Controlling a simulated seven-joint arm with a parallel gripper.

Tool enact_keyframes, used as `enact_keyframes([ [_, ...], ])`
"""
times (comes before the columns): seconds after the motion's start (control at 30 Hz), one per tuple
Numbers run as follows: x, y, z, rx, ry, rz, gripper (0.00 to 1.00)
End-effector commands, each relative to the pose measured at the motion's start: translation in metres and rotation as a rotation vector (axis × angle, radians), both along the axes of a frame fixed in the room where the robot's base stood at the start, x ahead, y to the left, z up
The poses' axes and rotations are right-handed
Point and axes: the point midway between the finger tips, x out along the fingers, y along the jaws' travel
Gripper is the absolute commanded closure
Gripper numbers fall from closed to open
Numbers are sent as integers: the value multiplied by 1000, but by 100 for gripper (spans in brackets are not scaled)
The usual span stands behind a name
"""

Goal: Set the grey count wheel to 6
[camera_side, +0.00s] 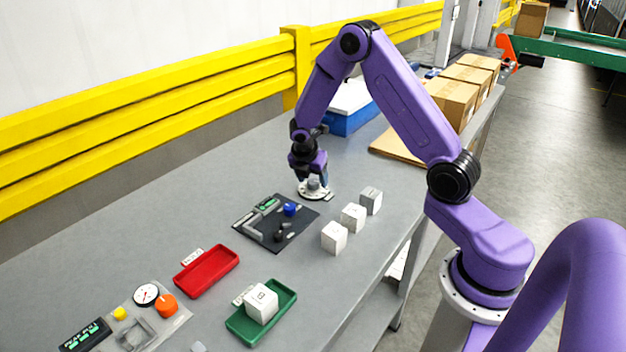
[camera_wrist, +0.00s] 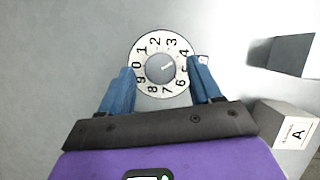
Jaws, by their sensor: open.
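The count wheel has a grey knob (camera_wrist: 160,69) in the middle of a white numbered dial (camera_wrist: 139,87). In the side view the dial (camera_side: 304,193) lies flat on the table. The light line on the knob points up and right, toward the 4. The 6 is at the dial's lower right. My gripper (camera_wrist: 160,66) is open, its blue fingers on either side of the knob with visible gaps. In the side view my gripper (camera_side: 313,181) points down just over the wheel. Whether the fingertips touch the dial cannot be told.
White cubes (camera_side: 334,237) and a grey cube (camera_side: 371,200) stand close to the wheel. A black panel (camera_side: 265,238) with a blue knob lies nearby. A red tray (camera_side: 207,270) and a green tray (camera_side: 238,325) holding a cube are nearer the camera. A blue bin (camera_side: 352,120) stands behind.

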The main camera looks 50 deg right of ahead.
Motion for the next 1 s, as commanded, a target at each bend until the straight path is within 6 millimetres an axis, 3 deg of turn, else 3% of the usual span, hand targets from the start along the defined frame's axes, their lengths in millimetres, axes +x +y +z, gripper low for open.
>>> enact_keyframes([
  [0.47, 1, -4, -10, 0, 0, 0, 36],
  [0.63, 1, -4, -10, 0, 0, 0, 91],
  [1.0, 1, -4, -10, 1, 0, -48, 91],
])
